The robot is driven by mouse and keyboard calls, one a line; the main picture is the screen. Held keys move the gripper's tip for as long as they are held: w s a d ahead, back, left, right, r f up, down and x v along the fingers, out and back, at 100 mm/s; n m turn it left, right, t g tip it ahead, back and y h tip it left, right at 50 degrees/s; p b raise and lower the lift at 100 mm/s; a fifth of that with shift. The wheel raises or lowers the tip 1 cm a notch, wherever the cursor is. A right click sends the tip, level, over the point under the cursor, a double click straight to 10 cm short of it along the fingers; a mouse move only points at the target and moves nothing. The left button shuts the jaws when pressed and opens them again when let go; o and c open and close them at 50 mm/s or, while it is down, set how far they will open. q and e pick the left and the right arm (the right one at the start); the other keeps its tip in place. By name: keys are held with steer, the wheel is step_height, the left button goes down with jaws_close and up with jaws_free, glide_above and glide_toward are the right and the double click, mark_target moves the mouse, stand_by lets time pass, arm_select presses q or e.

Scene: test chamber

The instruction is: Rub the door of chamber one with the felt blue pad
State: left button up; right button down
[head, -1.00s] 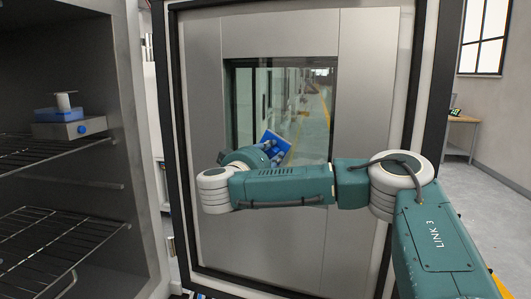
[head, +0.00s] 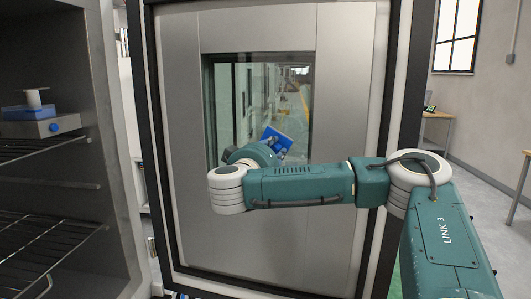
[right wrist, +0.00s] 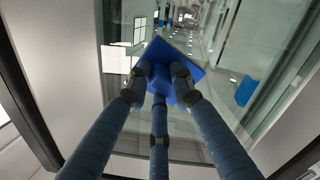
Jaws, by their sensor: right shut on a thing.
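The door of the chamber (head: 342,80) stands open, its grey inner face with a dark-framed window (head: 230,100) towards me. I cannot read a chamber number. My right gripper (head: 276,149) is in front of the window's lower right part, its fingers shut on the blue pad (head: 279,136). In the right wrist view the three fingers (right wrist: 162,88) close on the back of the pad (right wrist: 193,75), which is tilted before the glass. I cannot tell whether the pad touches the glass. My left gripper is not in view.
At the left is the open chamber with wire shelves (head: 45,245). A grey device with a blue knob and a blue-and-white top (head: 28,128) sits on its upper shelf. A wooden table (head: 437,116) stands behind at the right. Grey floor there looks clear.

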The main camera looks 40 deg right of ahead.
steer(key=shift+s+d, duration=0.35)
steer(key=shift+s, duration=0.2)
steer(key=shift+w+a, duration=0.1)
steer(key=shift+a, duration=0.05)
steer(key=shift+s+a+b, duration=0.3)
steer(key=shift+a, duration=0.2)
steer(key=b+v, duration=0.2)
steer(key=v, duration=0.2)
steer(key=shift+a+f, duration=0.1)
steer(key=shift+s+a+b, duration=0.2)
steer(key=shift+a+b, duration=0.05)
steer(key=shift+b, duration=0.05)
steer(key=b+v, duration=0.3)
steer(key=b, duration=0.5)
steer(key=shift+b, duration=0.3)
